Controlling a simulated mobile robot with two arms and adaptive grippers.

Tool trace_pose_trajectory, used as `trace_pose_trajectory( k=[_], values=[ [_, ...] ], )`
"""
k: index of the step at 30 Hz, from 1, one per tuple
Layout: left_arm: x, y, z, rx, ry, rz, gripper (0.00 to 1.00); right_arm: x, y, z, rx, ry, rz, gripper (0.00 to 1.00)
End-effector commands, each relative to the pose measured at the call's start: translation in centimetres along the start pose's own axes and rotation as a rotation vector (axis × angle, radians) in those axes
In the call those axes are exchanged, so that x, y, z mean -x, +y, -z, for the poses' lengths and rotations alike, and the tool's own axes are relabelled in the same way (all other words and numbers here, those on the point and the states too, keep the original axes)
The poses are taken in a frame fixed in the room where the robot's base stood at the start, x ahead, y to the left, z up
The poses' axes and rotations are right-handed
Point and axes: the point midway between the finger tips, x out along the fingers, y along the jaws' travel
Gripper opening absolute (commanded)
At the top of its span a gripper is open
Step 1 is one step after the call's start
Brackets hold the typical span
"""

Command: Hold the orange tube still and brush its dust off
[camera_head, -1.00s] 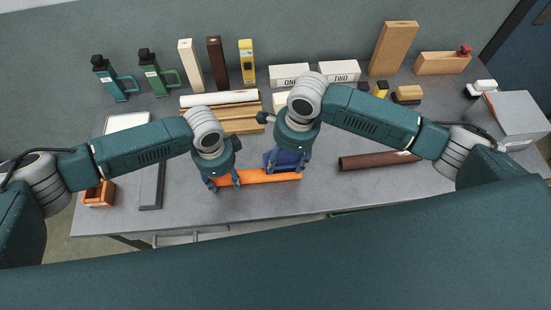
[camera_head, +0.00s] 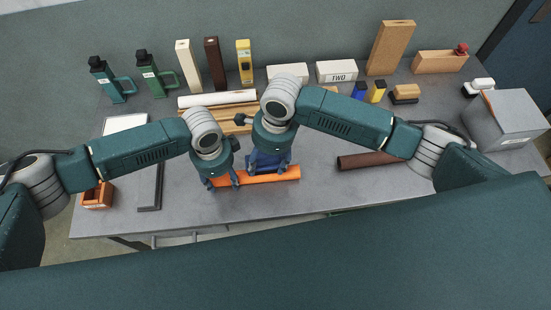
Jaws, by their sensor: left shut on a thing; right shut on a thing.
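The orange tube (camera_head: 282,175) lies lengthwise on the grey table near its front edge. My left gripper (camera_head: 225,183) is shut on the tube toward its left end. My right gripper (camera_head: 268,171) is shut on a blue thing (camera_head: 282,160), likely the brush, just behind and over the middle of the tube. The gripper hides much of the blue thing, and I cannot tell whether it touches the tube. Dust on the tube is too small to make out.
A brown tube (camera_head: 368,161) lies to the right. Wooden rods (camera_head: 232,113) and a white roll (camera_head: 217,98) lie behind my grippers. White boxes (camera_head: 337,71) stand at the back. A small orange bin (camera_head: 98,196) is at the left. The table's front right is clear.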

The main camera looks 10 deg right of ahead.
Motion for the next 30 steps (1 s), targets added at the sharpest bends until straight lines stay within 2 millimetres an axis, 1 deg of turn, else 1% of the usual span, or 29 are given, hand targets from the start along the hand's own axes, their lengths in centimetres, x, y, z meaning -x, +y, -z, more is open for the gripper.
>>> trace_pose_trajectory(
  k=[4, 6, 8, 9, 24, 30],
  values=[
    [0.1, 0.0, 0.1, -0.001, 0.002, 0.001, 0.13, -0.2, 0.1, -1.5, 0.0, -0.003, -0.002, 0.31],
    [0.1, 0.0, 0.1, -0.001, 0.002, 0.001, 0.13, 0.2, 0.0, -1.5, -0.002, -0.002, 0.0, 0.31],
    [0.1, -0.1, 0.1, -0.001, 0.002, 0.001, 0.13, 1.8, -0.1, -1.7, 0.001, -0.004, 0.004, 0.31],
    [0.1, -0.1, 0.1, -0.001, 0.002, 0.001, 0.13, 2.1, 0.0, -1.7, 0.001, -0.001, 0.001, 0.31],
    [0.1, 0.0, 0.1, 0.0, 0.001, 0.001, 0.13, 6.6, 0.0, -2.4, 0.0, -0.002, 0.001, 0.31],
    [0.1, 0.0, 0.1, 0.0, 0.001, 0.001, 0.13, 7.8, 0.0, -2.5, 0.0, -0.002, 0.001, 0.31]
  ],
)
